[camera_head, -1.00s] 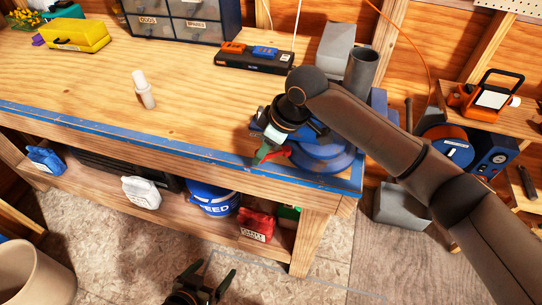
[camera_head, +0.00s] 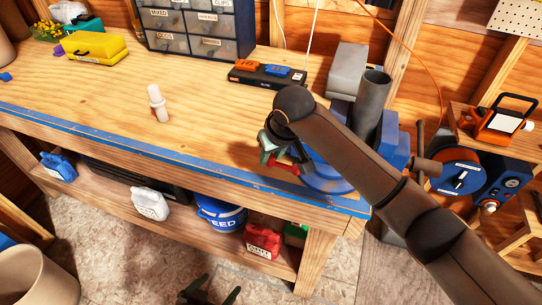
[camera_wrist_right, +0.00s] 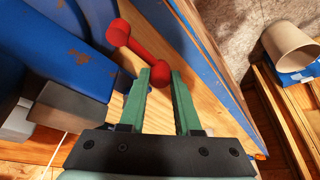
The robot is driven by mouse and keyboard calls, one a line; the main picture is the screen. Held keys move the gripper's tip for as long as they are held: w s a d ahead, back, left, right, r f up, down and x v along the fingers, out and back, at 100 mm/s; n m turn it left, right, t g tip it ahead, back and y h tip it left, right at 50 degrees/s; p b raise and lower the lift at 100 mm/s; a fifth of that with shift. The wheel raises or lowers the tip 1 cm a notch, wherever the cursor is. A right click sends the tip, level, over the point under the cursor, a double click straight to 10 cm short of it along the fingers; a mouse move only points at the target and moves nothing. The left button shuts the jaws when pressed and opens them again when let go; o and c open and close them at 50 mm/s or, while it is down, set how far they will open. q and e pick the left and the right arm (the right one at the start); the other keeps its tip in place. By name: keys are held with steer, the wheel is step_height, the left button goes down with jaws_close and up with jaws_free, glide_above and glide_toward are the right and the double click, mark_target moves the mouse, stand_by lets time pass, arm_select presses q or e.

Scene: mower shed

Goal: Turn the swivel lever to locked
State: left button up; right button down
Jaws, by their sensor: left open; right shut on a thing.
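The red swivel lever (camera_wrist_right: 141,43) has a knob at each end and sits by the blue vise base (camera_wrist_right: 60,45) in the right wrist view. My right gripper (camera_wrist_right: 161,74) is shut on the lever's near knob, which lies between its green fingertips. In the head view the right gripper (camera_head: 275,158) is at the bench's front edge, left of the vise (camera_head: 325,178), and my arm hides part of both. A bit of the red lever (camera_head: 284,166) shows there. My left gripper (camera_head: 211,294) is open and empty at the bottom edge, low in front of the bench.
The workbench (camera_head: 200,105) holds a white bottle (camera_head: 158,104), a yellow case (camera_head: 94,47), a drawer cabinet (camera_head: 196,25) and a black tray (camera_head: 267,75). Jugs and a blue bucket (camera_head: 221,213) stand on the lower shelf. The bench top left of the vise is mostly clear.

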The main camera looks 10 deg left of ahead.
steer(key=shift+w+r, duration=0.1)
stand_by(0.3)
steer(key=c, duration=0.6)
jaws_free()
steer(key=v, duration=1.2)
steer(key=shift+s+r+b, duration=0.15)
steer(key=shift+s+b, duration=0.05)
steer(key=shift+b, duration=0.25)
